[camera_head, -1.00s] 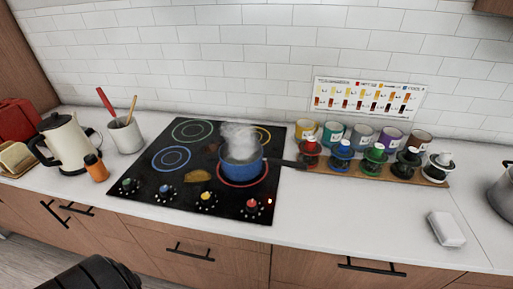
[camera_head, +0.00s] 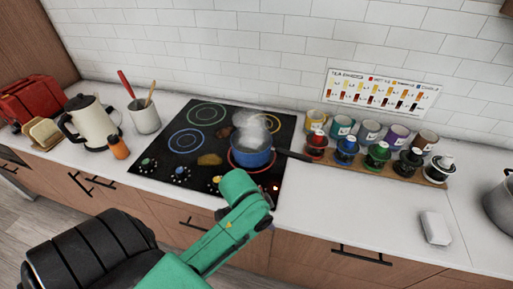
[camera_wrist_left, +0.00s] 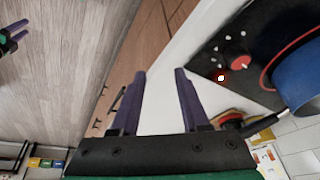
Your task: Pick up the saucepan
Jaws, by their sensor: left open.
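The blue saucepan (camera_head: 252,157) sits on the red-ringed burner of the black cooktop (camera_head: 160,150), steaming. Its dark handle (camera_head: 293,155) points right, over the counter. In the left wrist view the saucepan (camera_wrist_left: 302,75) is cut off by the right edge, with its handle (camera_wrist_left: 262,124) running down-left. My left gripper (camera_wrist_left: 160,72) is open and empty, its purple fingers apart, to the side of the saucepan and not touching it. In the head view my green left arm reaches up in front of the cooktop; its fingers are hidden. Part of my right gripper (camera_wrist_left: 14,33) shows small at the upper left.
Several coloured jars (camera_head: 377,154) stand on a wooden board right of the handle, with mugs behind. A white block (camera_head: 435,228) lies on the right counter. A kettle (camera_head: 92,122) and utensil cup (camera_head: 144,115) stand left. The counter between handle and block is clear.

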